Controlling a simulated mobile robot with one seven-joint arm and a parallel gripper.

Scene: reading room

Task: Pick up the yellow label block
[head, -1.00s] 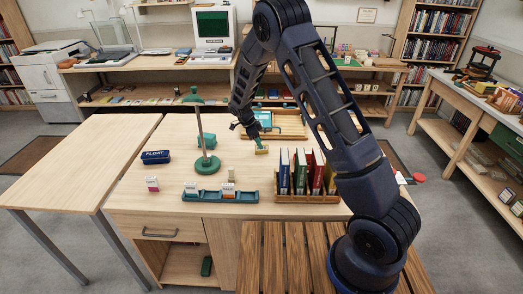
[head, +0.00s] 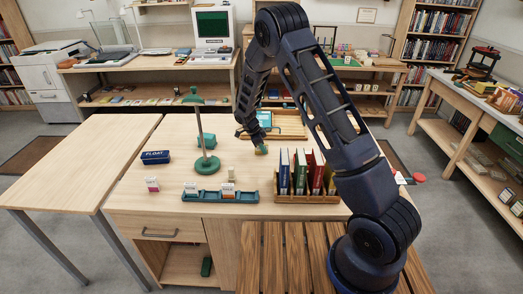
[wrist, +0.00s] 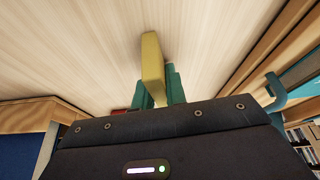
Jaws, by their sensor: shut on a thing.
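The yellow label block (wrist: 152,62) sticks out from between the two green fingers of my gripper (wrist: 157,88) in the wrist view. My gripper is shut on it, over the pale wooden desktop. In the head view my gripper (head: 260,149) is above the desk, behind the upright books and right of the green stand. There the block is mostly hidden by the fingers. I cannot tell whether it touches the desktop.
Several upright books (head: 300,170) stand in a wooden rack in front of my gripper. A green stand (head: 207,165), a green tray with labels (head: 221,197) and a blue FLOAT box (head: 155,157) are to the left. A wooden tray (head: 290,131) lies behind.

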